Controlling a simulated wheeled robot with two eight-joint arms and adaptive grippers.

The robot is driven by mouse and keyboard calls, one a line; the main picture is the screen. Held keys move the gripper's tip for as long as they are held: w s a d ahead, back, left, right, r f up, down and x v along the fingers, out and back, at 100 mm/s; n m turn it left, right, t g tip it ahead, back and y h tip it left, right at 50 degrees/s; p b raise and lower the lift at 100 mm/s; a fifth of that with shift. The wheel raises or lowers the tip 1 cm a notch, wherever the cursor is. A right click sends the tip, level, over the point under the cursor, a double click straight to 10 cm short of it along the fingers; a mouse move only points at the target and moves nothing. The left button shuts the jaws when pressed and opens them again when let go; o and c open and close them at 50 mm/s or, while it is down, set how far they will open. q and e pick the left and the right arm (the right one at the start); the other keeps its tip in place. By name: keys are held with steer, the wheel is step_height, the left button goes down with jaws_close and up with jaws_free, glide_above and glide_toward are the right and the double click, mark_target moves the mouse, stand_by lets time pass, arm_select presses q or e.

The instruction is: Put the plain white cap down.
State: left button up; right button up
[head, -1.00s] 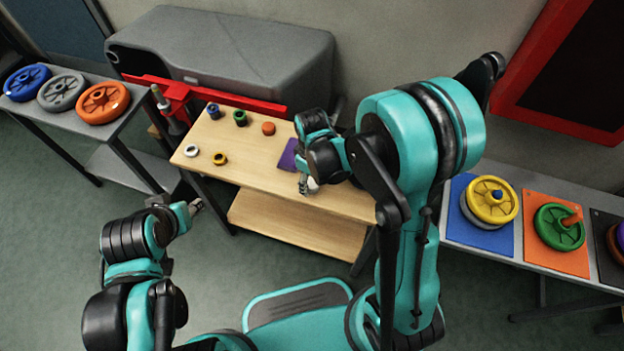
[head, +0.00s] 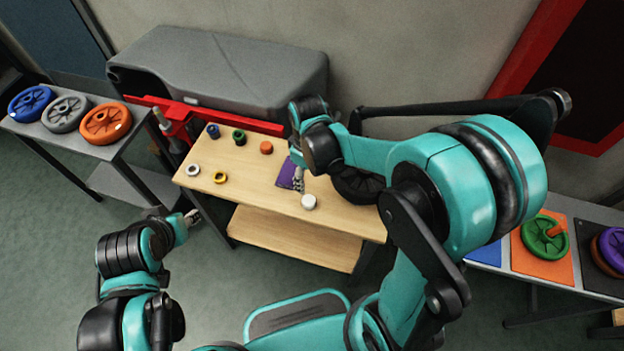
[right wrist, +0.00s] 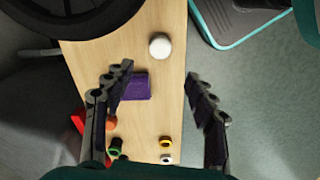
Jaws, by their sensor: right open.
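The plain white cap (head: 308,202) stands on the wooden table (head: 255,180) near its front edge, right of a purple square (head: 288,172). It also shows in the right wrist view (right wrist: 160,46), apart from both fingers. My right gripper (head: 298,182) is over the table by the purple square; its fingers are spread and empty in the right wrist view (right wrist: 160,95). My left gripper (head: 194,217) is off the table's left front; the head view does not show clearly how its fingers stand.
Blue (head: 213,131), green (head: 239,137), orange (head: 266,147) and yellow (head: 220,177) caps and a white ring-like one (head: 193,170) stand on the table. A left shelf holds wheels (head: 66,112). A right table holds coloured mats (head: 545,250) with wheels. A grey case (head: 220,70) stands behind.

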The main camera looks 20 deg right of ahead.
steer(key=s+d+r+m+t, duration=0.4)
steer(key=s+r+m+t, duration=0.3)
steer(key=r, duration=0.4)
steer(key=shift+s+d+m, duration=0.25)
steer(key=shift+s+m, duration=0.35)
steer(key=shift+s, duration=0.45)
